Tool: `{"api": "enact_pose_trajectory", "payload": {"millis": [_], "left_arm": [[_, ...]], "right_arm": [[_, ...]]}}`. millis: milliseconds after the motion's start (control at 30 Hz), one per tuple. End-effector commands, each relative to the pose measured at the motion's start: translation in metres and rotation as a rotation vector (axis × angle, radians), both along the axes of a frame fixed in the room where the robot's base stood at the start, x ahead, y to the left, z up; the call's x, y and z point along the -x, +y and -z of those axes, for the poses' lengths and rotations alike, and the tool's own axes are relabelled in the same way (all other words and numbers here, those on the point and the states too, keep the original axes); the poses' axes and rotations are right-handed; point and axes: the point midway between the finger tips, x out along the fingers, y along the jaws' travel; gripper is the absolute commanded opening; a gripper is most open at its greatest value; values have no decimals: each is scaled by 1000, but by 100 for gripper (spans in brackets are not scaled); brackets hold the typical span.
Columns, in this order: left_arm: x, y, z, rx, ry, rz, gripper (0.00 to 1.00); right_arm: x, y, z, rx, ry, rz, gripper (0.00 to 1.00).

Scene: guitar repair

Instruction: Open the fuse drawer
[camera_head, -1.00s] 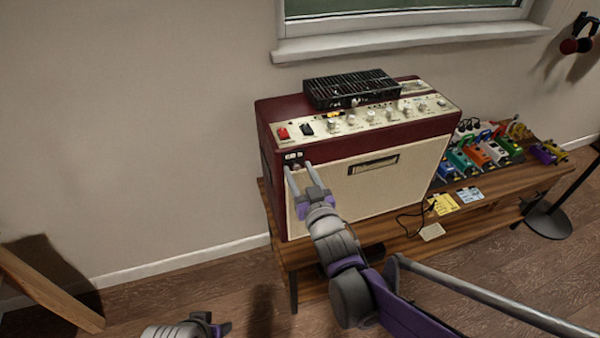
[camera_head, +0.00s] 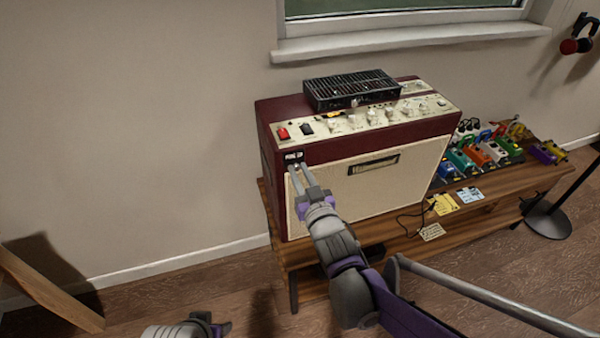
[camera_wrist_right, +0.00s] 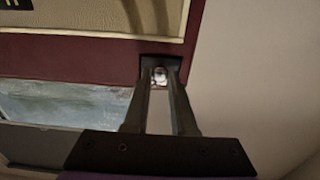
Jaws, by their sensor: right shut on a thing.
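The fuse drawer (camera_head: 293,157) is a small black piece with white lettering at the upper left corner of the amplifier's front. The amplifier (camera_head: 395,185) has a dark red case and cream cloth. My right gripper (camera_head: 298,168) reaches up to the drawer's lower edge. In the right wrist view, its fingers (camera_wrist_right: 160,73) are shut on a small pale knob (camera_wrist_right: 160,77) at the black drawer piece. How far the drawer stands out cannot be told. My left gripper (camera_head: 220,328) shows only partly at the bottom edge, away from the amplifier; its jaws are unclear.
The amplifier stands on a wooden bench (camera_head: 477,215) by the wall. A black grated box (camera_head: 350,90) lies on top of it. Several coloured pedals (camera_head: 480,153) and paper tags (camera_head: 444,204) are to its right. The floor (camera_head: 150,295) at left is mostly clear.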

Motion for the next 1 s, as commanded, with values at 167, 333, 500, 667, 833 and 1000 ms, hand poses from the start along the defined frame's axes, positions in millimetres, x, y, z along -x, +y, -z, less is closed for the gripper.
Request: {"api": "enact_pose_trajectory", "payload": {"millis": [167,333,500,667,833,1000], "left_arm": [[0,0,0,0,0,0,50],[0,0,0,0,0,0,50],[0,0,0,0,0,0,50],[0,0,0,0,0,0,50],[0,0,0,0,0,0,50],[0,0,-3,0,-1,0,50]], "right_arm": [[0,0,0,0,0,0,0],[0,0,0,0,0,0,0],[0,0,0,0,0,0,0],[0,0,0,0,0,0,0],[4,-1,0,0,0,0,0],[36,-12,-1,0,0,0,0]]}}
